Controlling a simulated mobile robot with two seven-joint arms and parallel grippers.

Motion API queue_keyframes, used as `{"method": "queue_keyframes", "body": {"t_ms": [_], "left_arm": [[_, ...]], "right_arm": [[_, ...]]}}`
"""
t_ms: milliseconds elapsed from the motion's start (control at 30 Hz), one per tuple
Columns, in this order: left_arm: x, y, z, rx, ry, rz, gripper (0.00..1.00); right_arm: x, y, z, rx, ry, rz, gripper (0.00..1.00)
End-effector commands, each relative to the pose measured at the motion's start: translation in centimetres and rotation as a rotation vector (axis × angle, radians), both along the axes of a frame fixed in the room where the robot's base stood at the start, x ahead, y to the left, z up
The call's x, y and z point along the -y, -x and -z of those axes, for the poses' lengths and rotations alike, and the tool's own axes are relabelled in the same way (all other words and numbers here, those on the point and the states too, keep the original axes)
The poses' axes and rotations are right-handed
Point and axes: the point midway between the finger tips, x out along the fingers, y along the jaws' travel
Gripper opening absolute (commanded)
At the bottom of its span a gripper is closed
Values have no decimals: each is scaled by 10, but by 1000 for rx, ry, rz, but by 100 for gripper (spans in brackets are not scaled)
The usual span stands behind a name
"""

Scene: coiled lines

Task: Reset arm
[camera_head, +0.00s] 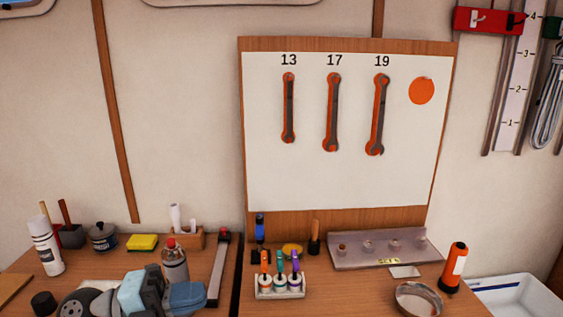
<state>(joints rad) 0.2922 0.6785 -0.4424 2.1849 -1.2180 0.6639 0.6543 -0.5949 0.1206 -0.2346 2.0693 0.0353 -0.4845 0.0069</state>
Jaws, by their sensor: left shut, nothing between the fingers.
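My left gripper (153,284) is low in the picture at the left, above the front of the bench. It is dark, beside light blue and grey parts of my arm, and its fingers are hard to make out. It is shut and holds nothing. My right gripper is not in view. On the white tool board, three dark wrenches hang over orange outlines: one under 13 (289,108), one under 17 (332,112) and one under 19 (378,115). My left gripper is well below and left of them.
The board (340,185) also has an orange disc (421,90). A marker rack (279,287), metal bowl (418,299) and orange bottle (454,267) stand further right.

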Motion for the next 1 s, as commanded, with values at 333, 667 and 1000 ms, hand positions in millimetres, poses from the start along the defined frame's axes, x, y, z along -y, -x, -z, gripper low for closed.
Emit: {"method": "queue_keyframes", "body": {"t_ms": [333,667,1000], "left_arm": [[-40,-15,137,-707,720,-573,0],[-58,77,331,-1432,804,-1087,0],[-53,136,327,-1666,749,-1202,0]], "right_arm": [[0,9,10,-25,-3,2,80],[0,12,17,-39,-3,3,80],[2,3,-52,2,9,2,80]]}}
